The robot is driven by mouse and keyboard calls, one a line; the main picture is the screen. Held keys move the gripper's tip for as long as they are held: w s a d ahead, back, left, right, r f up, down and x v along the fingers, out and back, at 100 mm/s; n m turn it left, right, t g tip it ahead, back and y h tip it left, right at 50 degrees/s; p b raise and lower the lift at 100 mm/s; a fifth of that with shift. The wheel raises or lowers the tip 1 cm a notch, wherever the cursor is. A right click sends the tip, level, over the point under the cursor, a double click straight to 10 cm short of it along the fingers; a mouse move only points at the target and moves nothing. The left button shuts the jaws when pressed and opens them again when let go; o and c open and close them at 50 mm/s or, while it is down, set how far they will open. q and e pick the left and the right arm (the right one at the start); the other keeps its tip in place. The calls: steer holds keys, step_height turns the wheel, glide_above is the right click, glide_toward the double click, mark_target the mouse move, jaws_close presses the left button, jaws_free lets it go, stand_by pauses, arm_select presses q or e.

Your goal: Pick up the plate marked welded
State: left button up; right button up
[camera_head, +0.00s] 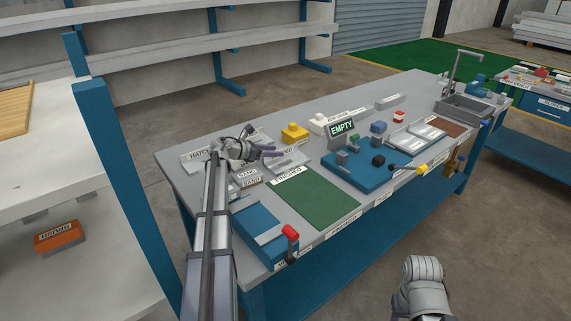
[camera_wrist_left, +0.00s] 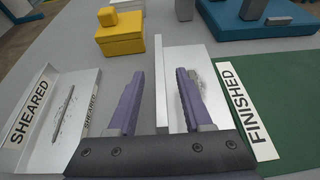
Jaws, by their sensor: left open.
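My left gripper (camera_head: 271,153) is open over the back left of the bench. In the left wrist view its two purple fingers (camera_wrist_left: 160,75) stand on either side of a thin upright metal wall. That wall belongs to a silver metal piece (camera_wrist_left: 203,62), which has a flat part to the right with dark rough marks. The piece also shows in the head view (camera_head: 290,160), just beyond the fingers, with a label partly hidden and ending in "ED". I cannot read "welded" on any plate.
A plate marked SHEARED (camera_wrist_left: 62,105) lies left of the fingers. A green mat (camera_head: 312,195) marked FINISHED is to the right. A yellow block (camera_head: 295,132) stands behind. A blue jig (camera_head: 365,172) with an EMPTY sign is farther right. A blue clamp fixture (camera_head: 262,235) is in front.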

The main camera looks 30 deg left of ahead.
arm_select(q)
jaws_close()
stand_by(0.3)
stand_by(1.1)
